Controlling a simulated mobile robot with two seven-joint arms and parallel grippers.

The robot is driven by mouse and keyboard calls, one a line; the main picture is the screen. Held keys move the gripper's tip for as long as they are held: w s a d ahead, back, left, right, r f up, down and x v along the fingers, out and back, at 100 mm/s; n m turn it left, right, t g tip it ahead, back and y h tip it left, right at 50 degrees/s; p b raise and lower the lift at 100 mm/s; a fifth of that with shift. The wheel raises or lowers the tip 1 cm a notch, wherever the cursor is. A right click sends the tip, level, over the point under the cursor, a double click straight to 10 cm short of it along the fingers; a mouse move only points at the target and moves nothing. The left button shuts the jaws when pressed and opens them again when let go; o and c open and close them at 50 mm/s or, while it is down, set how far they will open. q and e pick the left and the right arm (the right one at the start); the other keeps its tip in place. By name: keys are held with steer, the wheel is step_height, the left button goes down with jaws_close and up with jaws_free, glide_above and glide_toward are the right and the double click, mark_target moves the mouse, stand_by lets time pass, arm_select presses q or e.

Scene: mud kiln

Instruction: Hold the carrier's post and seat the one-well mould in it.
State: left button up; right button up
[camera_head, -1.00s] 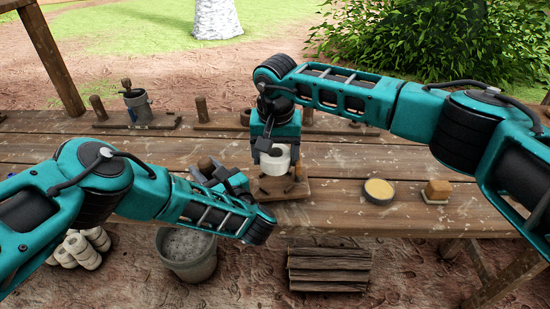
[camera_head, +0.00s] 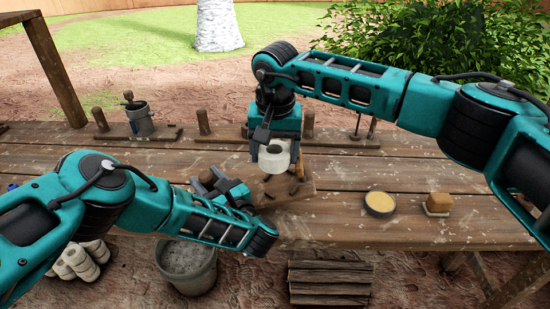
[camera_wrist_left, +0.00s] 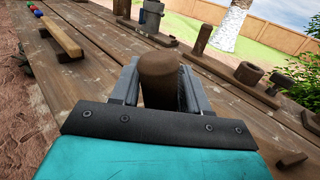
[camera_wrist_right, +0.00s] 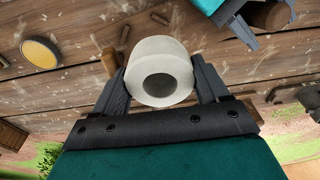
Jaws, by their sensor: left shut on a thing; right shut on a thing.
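The white one-well mould (camera_head: 274,161) is a short cylinder with a round hole, held in my right gripper (camera_head: 272,152). In the right wrist view the mould (camera_wrist_right: 160,72) sits between both fingers. The mould looks apart from the carrier, though the gap is hard to judge. The carrier's brown post (camera_wrist_left: 158,78) is between the fingers of my left gripper (camera_wrist_left: 155,88), which is shut on it. My left arm hides part of the carrier.
A round dish with yellow contents (camera_head: 380,204) and a brown block (camera_head: 438,195) stand to the right on the bench. A grey cup (camera_head: 140,118) and wooden posts line the back. A bucket (camera_head: 187,268) and stacked wood (camera_head: 330,280) are below the front edge.

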steer(key=shift+w+d+r, duration=0.2)
steer(key=shift+d+r, duration=0.1)
steer(key=shift+d, duration=0.15)
steer(key=shift+w+d+r, duration=0.2)
steer(key=shift+d+r, duration=0.05)
steer(key=shift+d, duration=0.15)
steer(key=shift+a, duration=0.1)
steer(key=shift+a+f+n, duration=0.2)
steer(key=shift+a, duration=0.35)
steer(key=shift+a+f+n, duration=0.2)
steer(key=shift+a, duration=0.3)
steer(key=shift+s+d+f+m, duration=0.1)
steer(key=shift+d+f+m, duration=0.1)
steer(key=shift+d, duration=0.45)
steer(key=shift+d+f+m, duration=0.1)
steer(key=shift+d+m, duration=0.1)
steer(key=shift+d, duration=0.45)
steer(key=shift+a, duration=0.15)
